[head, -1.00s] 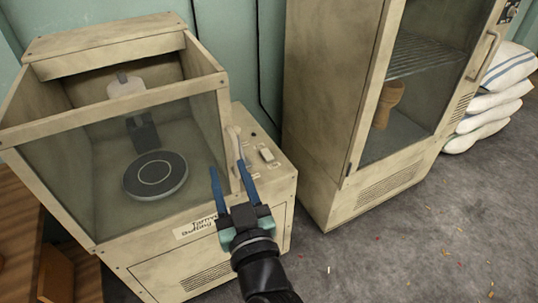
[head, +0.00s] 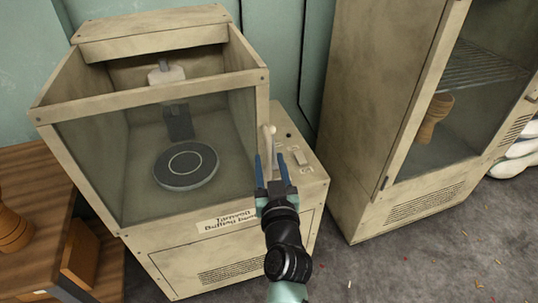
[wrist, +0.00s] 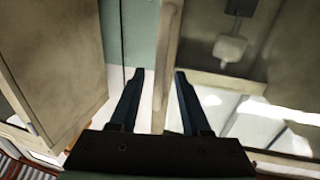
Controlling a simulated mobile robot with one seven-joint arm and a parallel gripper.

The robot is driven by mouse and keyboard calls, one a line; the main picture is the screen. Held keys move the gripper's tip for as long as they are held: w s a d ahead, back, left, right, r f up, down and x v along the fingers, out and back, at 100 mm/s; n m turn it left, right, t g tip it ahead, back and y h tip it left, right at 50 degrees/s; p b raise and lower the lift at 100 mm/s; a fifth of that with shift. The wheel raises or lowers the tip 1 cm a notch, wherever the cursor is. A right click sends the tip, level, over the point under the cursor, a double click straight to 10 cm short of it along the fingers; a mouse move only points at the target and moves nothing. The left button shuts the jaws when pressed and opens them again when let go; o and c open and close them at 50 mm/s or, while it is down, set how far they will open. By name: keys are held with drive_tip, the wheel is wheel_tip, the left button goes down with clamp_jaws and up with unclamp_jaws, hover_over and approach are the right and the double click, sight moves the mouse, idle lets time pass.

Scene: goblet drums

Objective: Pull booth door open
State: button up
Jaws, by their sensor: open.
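The booth (head: 95,105) is a cream cabinet with a glazed front door (head: 110,160), which looks shut. A pale upright handle (head: 268,139) stands at the door's right edge. My gripper (head: 270,157) has two blue fingers, open, in front of this edge just below the handle's visible top. In the wrist view, a pale bar (wrist: 169,45), seemingly the handle, runs between the open fingers (wrist: 160,74). The fingers stand to either side of it with gaps and are not closed on it. The handle's lower part is hidden by my gripper in the head view.
A round turntable (head: 186,166) sits inside the booth. A control ledge (head: 305,165) is at its right. A tall cabinet (head: 385,90) with a goblet drum (head: 433,115) stands further right. A wooden table (head: 35,165) is at left. Grey floor (head: 400,260) is free in front.

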drive_tip(key=shift+w+a, duration=0.1)
drive_tip(key=shift+w, duration=1)
drive_tip(key=shift+c, duration=0.3)
clamp_jaws()
idle(0.4)
